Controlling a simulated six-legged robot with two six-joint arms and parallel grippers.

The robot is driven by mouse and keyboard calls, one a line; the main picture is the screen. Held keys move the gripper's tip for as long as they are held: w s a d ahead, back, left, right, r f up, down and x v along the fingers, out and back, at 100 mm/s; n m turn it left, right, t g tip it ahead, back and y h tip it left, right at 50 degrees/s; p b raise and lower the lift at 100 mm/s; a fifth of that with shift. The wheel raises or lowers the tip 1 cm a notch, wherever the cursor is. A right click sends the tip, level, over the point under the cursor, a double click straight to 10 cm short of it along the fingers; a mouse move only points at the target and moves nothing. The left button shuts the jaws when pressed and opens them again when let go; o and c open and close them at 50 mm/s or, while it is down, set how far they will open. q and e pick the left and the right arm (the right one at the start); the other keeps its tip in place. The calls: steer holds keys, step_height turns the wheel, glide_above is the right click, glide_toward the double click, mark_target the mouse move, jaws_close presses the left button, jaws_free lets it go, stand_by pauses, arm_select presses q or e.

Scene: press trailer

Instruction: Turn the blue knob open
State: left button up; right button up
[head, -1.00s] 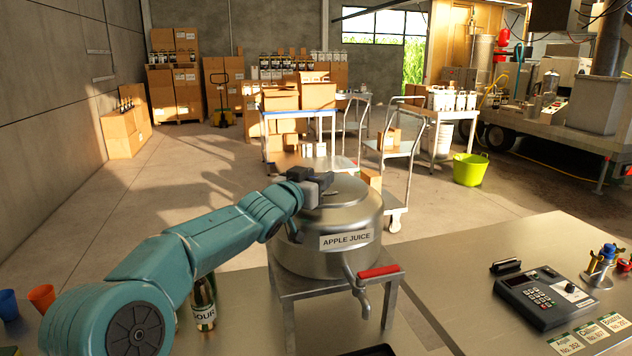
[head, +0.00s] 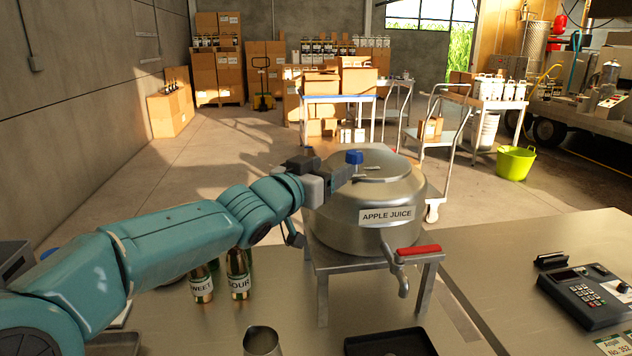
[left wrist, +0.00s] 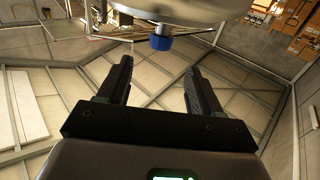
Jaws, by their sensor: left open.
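The blue knob (head: 354,157) sits on top of the steel apple juice tank (head: 345,226), near the left side of its lid. In the left wrist view the blue knob (left wrist: 160,42) shows beyond my fingertips, at the edge of the shiny steel. My left gripper (head: 340,178) is beside the tank's upper left side, just left of and slightly below the knob. In the left wrist view its two fingers (left wrist: 160,75) are apart with nothing between them, and the knob lies ahead of the gap. My right gripper does not show.
The tank stands on a metal stand (head: 322,268) with a red-handled tap (head: 418,250) at its front. Two bottles (head: 238,275), a steel cup (head: 262,341) and a dark tray (head: 390,342) are on the bench. A keypad device (head: 590,297) is at right.

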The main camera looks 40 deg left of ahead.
arm_select(q)
steer(key=shift+s+d, duration=0.15)
steer(key=shift+s, duration=1.65)
